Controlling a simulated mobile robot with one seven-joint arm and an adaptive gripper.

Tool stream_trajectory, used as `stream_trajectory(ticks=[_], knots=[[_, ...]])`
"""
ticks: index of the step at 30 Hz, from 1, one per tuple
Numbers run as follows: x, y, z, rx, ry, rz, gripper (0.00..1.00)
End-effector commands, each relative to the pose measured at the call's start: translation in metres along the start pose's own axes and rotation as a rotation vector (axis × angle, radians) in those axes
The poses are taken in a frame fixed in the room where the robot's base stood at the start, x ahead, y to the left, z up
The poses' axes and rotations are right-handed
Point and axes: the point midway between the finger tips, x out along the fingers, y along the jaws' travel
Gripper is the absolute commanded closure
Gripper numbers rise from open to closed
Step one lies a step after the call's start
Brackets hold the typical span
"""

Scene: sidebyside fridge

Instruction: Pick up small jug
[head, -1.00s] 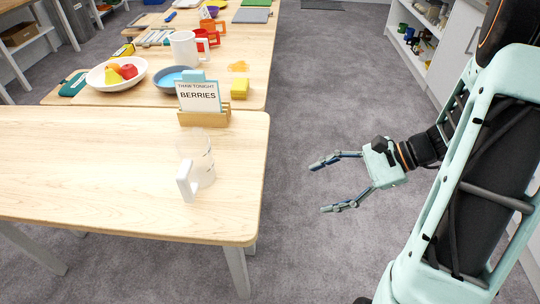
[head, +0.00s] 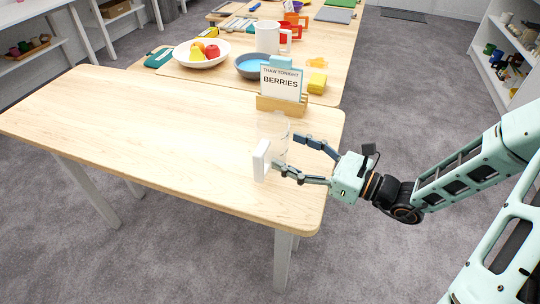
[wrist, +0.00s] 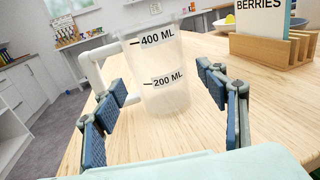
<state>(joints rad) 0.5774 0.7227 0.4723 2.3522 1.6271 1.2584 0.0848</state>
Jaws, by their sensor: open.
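The small jug (head: 274,142) is a clear measuring jug with a white handle, standing upright near the right edge of the nearer wooden table. In the wrist view the jug (wrist: 160,80) shows 400 ML and 200 ML marks, and its white handle is on the left. My gripper (head: 287,156) is open at the jug. In the wrist view its two fingers (wrist: 160,108) are spread, one to each side of the jug, with gaps visible. The left finger is close to the handle.
A wooden holder (head: 282,104) with a BERRIES card stands just behind the jug. Farther back are a white fruit bowl (head: 188,60), a blue bowl (head: 247,70), a yellow block (head: 317,84) and a white mug (head: 267,36). The left part of the near table (head: 110,120) is clear.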

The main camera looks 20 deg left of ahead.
Motion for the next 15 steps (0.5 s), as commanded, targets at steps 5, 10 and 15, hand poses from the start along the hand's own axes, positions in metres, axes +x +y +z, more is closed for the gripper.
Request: stream_trajectory(ticks=[5,10,15], knots=[[0.014,0.001,-0.003,0.000,0.000,0.002,0.34],[0.040,0.003,-0.007,-0.001,0.000,0.004,0.34],[0.056,0.002,-0.006,-0.001,0.001,0.001,0.34]])
